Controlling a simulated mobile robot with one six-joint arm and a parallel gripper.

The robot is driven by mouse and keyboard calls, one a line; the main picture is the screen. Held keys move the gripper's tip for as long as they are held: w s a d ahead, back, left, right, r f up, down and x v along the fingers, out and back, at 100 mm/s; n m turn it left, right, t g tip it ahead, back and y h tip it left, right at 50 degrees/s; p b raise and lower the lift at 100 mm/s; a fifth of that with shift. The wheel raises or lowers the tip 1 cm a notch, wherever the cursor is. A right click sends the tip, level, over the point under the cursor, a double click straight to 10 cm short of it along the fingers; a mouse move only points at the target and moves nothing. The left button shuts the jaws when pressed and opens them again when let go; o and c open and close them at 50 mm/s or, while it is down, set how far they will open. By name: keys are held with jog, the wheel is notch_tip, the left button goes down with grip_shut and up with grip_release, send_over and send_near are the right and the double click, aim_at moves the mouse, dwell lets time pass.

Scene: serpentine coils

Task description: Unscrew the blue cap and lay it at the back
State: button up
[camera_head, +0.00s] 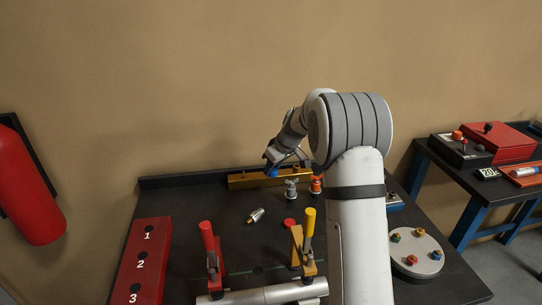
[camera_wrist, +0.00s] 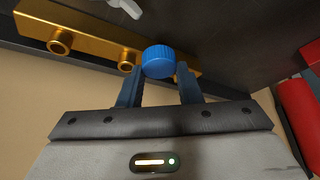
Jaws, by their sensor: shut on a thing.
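The blue cap (camera_wrist: 158,60) is round with a ribbed side. My gripper (camera_wrist: 160,82) is shut on it, with a dark finger on each side. In the head view the blue cap (camera_head: 272,172) shows just below my gripper (camera_head: 271,163), in front of the gold block (camera_head: 243,182) at the back of the table. The gold block (camera_wrist: 85,40) also shows in the wrist view, with two open round ports to the left of the cap. The cap and a finger cover part of the block, so I cannot tell whether the cap touches it.
A grey fitting (camera_head: 291,189) and an orange one (camera_head: 316,185) stand near the block. A small metal piece (camera_head: 255,215) lies mid-table. Red-handled (camera_head: 210,245) and yellow-handled (camera_head: 308,230) clamps stand at the front. A numbered red box (camera_head: 148,262) is left. The back left looks clear.

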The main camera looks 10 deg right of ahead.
jog(key=s+d+f+n+g+y+b, duration=0.1)
jog(key=s+d+f+n, duration=0.2)
jog(key=s+d, duration=0.8)
jog(key=s, duration=0.3)
jog(key=shift+n+b, duration=0.3)
jog(key=shift+b, duration=0.05)
notch_tip(320, 180, down, 6)
jog(key=b, duration=0.6)
jog(key=shift+r, duration=0.2)
jog(key=shift+f+b, duration=0.25)
jog(key=shift+b, duration=0.6)
